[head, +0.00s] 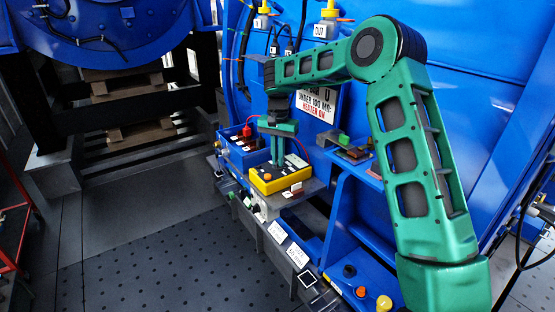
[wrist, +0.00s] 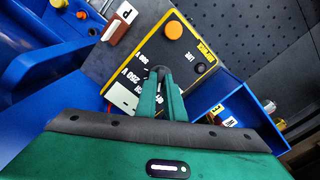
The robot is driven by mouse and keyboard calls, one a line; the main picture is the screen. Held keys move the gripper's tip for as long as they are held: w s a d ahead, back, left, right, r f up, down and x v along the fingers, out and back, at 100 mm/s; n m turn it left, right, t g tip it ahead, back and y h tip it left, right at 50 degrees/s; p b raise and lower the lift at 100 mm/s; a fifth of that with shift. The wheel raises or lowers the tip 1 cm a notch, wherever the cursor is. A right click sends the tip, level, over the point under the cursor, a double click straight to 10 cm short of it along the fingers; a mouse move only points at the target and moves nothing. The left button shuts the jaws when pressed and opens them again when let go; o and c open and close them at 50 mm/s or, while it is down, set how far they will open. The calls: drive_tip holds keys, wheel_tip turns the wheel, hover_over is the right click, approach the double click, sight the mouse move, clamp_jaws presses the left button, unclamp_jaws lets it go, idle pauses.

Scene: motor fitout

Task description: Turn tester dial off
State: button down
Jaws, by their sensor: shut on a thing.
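The tester is a yellow box with a black top face (head: 268,186), standing on the bench in the head view. In the wrist view its face (wrist: 148,50) shows an orange round button (wrist: 174,31), a small black knob (wrist: 198,67) and white markings, including "250 V". My gripper (head: 279,163) reaches straight down onto the tester. In the wrist view my gripper's green fingers (wrist: 161,82) are close together on the dark dial (wrist: 158,71). The fingers hide most of the dial, so I cannot tell where it points.
A blue bin (head: 236,152) with a red item stands beside the tester. A large blue wall with a warning sign (head: 315,104) rises behind. Open floor (head: 140,250) lies at left.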

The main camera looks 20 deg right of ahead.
drive_tip(key=c, duration=1.9)
unclamp_jaws()
drive_tip(key=shift+o, duration=0.2)
wheel_tip(320, 180, up, 11)
drive_tip(key=shift+w+f, duration=0.1)
drive_tip(key=shift+f, duration=0.05)
